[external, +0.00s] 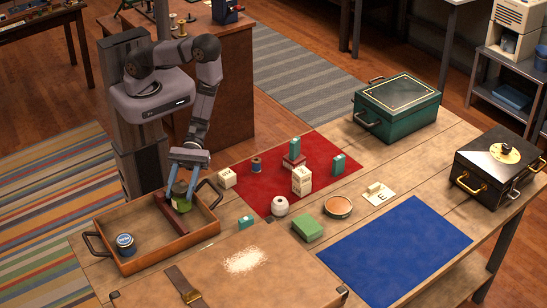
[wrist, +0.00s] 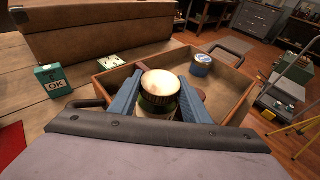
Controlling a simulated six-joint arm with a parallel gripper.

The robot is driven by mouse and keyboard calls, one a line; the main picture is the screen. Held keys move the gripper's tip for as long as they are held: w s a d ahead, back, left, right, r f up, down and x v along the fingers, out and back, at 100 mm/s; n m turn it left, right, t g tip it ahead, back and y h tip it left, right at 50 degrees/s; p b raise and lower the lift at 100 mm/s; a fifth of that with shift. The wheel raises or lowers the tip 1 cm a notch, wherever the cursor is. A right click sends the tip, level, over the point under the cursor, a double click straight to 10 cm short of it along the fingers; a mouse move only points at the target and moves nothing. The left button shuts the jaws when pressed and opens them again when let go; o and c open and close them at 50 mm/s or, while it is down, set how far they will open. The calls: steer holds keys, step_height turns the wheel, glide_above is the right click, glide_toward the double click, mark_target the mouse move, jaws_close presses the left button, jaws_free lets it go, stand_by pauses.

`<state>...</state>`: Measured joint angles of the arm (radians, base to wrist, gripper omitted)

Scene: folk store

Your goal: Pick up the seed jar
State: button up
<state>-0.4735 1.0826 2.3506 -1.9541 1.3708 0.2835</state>
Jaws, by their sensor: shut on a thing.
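The jar (external: 181,197), dark green with a pale round lid, is at the right part of the wooden tray. My gripper (external: 188,168) comes down from above and is shut on the jar. In the wrist view the jar's pale lid (wrist: 160,84) sits between my two blue fingers (wrist: 158,98). I cannot tell whether its base touches anything below. A dark reddish-brown bar (external: 172,221) lies in the tray right by the jar.
The wooden tray (external: 176,247) has raised walls and dark handles. A blue tin (external: 125,246) stands at its left end. A red cloth (external: 262,203) with several small boxes lies to the right. A large tan case (external: 215,285) stands in front. The blue mat (external: 395,243) is bare.

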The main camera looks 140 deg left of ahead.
steer(key=shift+r+b, duration=0.4)
steer(key=shift+r, duration=3.5)
steer(key=shift+r, duration=0.2)
